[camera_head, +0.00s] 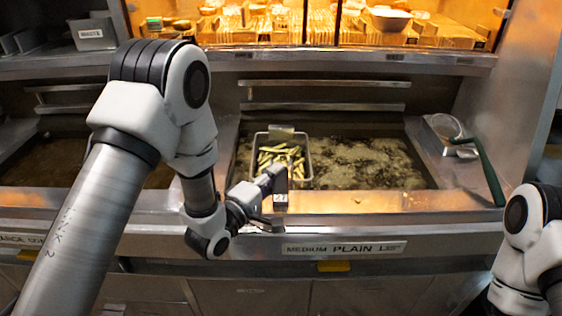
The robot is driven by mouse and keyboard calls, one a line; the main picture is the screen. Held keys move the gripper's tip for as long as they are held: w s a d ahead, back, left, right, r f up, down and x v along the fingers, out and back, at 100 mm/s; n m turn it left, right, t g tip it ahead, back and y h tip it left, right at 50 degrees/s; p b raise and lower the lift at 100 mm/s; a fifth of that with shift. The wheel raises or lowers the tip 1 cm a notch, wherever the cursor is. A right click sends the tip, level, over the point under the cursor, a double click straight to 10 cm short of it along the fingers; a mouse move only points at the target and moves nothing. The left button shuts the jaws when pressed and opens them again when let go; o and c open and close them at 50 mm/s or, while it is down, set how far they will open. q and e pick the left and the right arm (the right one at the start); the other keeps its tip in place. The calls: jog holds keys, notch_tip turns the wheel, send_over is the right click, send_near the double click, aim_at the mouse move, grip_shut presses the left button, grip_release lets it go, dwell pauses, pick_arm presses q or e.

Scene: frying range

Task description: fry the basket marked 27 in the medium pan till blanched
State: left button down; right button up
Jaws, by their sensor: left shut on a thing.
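A wire basket (308,166) of green-yellow sticks sits at the left part of the medium pan (425,168), in bubbling oil. My left gripper (275,185) is shut on the basket's handle at the pan's front edge. A small tag (281,200) shows beside the gripper; its marking is too small to read surely.
Another oil pan (60,165) lies to the left, partly behind my left arm. A green-handled tool (485,165) rests at the medium pan's right side. A container marked "WASTE" (92,34) stands at the back left. A lit shelf of food (340,25) runs along the back.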

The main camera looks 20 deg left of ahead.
pick_arm(q)
notch_tip(320, 180, up, 14)
jog(key=p, duration=0.9)
jog(key=shift+f, duration=0.25)
